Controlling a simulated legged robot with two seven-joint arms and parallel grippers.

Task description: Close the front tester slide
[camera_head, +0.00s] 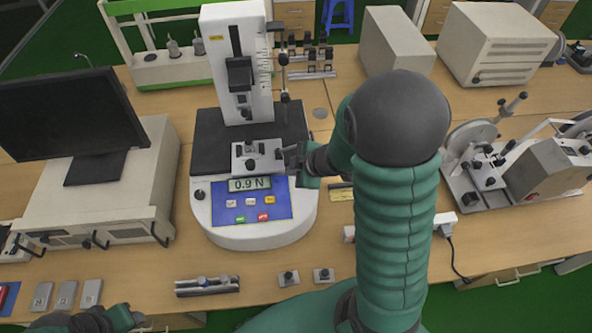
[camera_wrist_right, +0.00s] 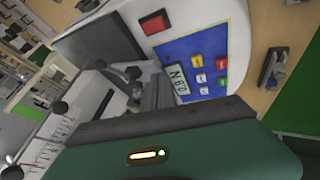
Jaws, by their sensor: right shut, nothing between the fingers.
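The tester (camera_head: 230,105) stands mid-table, with a white upright column and a round front base. Its display (camera_head: 249,184) reads 0.9 N above a blue button panel (camera_head: 255,212). The front slide (camera_head: 243,158), a small metal block with dark knobs, sits on the dark plate just behind the display. My right gripper (camera_head: 293,157) is shut and empty at the slide's right side; I cannot tell if it touches. In the right wrist view the display (camera_wrist_right: 187,86) and panel show beyond my gripper. My left gripper (camera_head: 108,320) is at the bottom left edge, its jaws unclear.
A monitor (camera_head: 72,108) on a beige case (camera_head: 140,185) stands left. A grinder-like machine (camera_head: 535,165) stands right. Small metal parts (camera_head: 207,286) lie along the front edge. Beige boxes (camera_head: 395,42) stand behind. Some table is clear between the tester and the front parts.

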